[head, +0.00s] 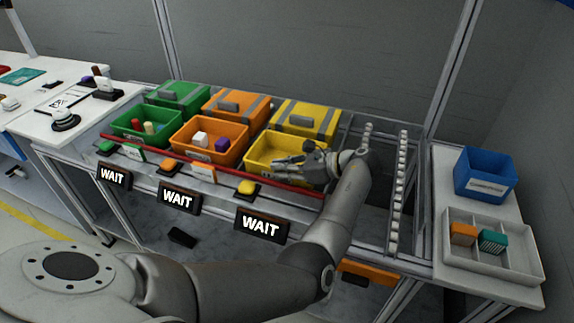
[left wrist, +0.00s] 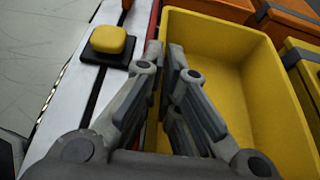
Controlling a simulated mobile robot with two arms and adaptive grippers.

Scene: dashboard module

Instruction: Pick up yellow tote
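The open yellow tote (head: 262,166) sits at the right end of the front row on the rack, behind the red rail, and looks empty. It fills the right half of the left wrist view (left wrist: 222,62). My left gripper (head: 288,165) is at the tote's near side. In the left wrist view its fingers (left wrist: 163,52) are close together around the near wall, one outside by the red rail and one inside. They look shut on that wall; the contact itself is hidden between them. The tote looks level on the rack. My right gripper is not in view.
Orange (head: 188,148) and green (head: 128,128) totes holding small blocks stand to the left. A lidded yellow tote (head: 318,112) is behind. A yellow button (head: 247,187) and WAIT signs line the front. A roller strip (head: 399,180) and a side table with a blue bin (head: 484,177) are right.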

